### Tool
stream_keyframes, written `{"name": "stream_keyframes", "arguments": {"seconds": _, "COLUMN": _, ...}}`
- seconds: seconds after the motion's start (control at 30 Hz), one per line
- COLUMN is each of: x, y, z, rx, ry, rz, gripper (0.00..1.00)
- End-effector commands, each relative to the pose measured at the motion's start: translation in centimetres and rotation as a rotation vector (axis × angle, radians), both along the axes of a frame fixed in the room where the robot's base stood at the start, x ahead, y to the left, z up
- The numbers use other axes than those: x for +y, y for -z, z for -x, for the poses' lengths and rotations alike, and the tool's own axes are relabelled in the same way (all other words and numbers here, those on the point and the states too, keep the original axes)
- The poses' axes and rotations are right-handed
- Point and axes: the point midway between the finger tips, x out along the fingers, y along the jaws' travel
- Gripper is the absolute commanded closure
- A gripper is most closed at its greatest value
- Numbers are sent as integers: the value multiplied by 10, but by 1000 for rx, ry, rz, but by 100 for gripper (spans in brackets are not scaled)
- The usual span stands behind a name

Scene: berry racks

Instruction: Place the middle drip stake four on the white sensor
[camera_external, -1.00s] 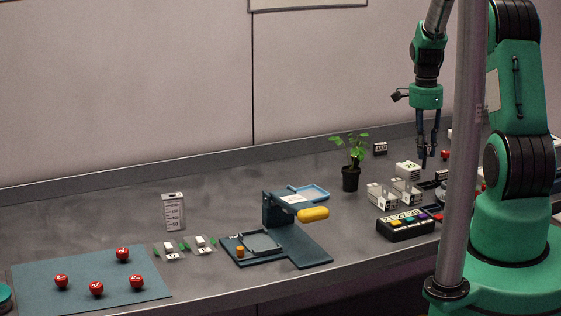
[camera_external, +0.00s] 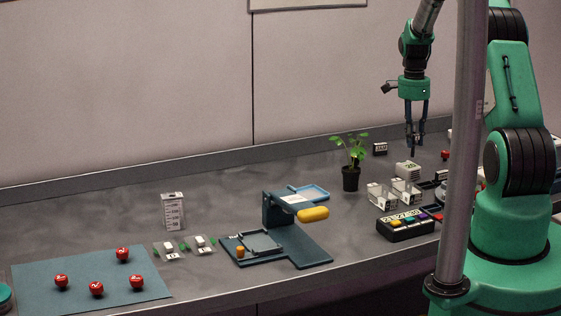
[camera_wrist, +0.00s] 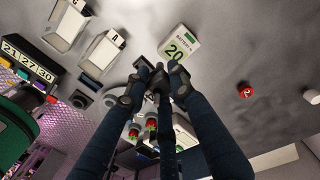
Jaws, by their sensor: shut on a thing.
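My gripper (camera_external: 414,142) is above the right part of the counter, behind the potted plant's right side. Its fingers are closed around a small dark, slender piece (camera_external: 413,152) that points down, clear of the counter; I take it for the drip stake. In the wrist view the fingertips (camera_wrist: 157,80) come together, and the piece is largely hidden among them. I cannot tell for sure which thing is the white sensor. A white block marked 20 (camera_external: 407,168) stands below the gripper; it also shows in the wrist view (camera_wrist: 178,48).
A potted plant (camera_external: 351,178) stands left of the gripper. White-grey holders (camera_external: 378,196) and a black box with coloured keys (camera_external: 405,226) lie nearer the front. A blue stand (camera_external: 312,250), a striped white box (camera_external: 172,210) and a mat (camera_external: 35,262) with red balls are further left.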

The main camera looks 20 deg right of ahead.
Motion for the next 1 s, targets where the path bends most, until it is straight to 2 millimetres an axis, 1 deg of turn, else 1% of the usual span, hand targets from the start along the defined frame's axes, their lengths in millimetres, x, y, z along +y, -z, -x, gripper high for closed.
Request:
{"name": "stream_keyframes", "arguments": {"seconds": 0.1, "x": -5, "y": 2, "z": -16, "rx": 0, "ry": 0, "rz": 0, "gripper": 91}}
{"name": "stream_keyframes", "arguments": {"seconds": 0.3, "x": -11, "y": 3, "z": -31, "rx": 0, "ry": 0, "rz": 0, "gripper": 91}}
{"name": "stream_keyframes", "arguments": {"seconds": 0.43, "x": -12, "y": 3, "z": -35, "rx": 0, "ry": 0, "rz": 0, "gripper": 91}}
{"name": "stream_keyframes", "arguments": {"seconds": 0.77, "x": -12, "y": 4, "z": -35, "rx": 0, "ry": 0, "rz": 0, "gripper": 91}}
{"name": "stream_keyframes", "arguments": {"seconds": 0.87, "x": -12, "y": 11, "z": -34, "rx": 2, "ry": 0, "rz": -1, "gripper": 91}}
{"name": "stream_keyframes", "arguments": {"seconds": 1.0, "x": -12, "y": 25, "z": -34, "rx": 2, "ry": 0, "rz": -1, "gripper": 91}}
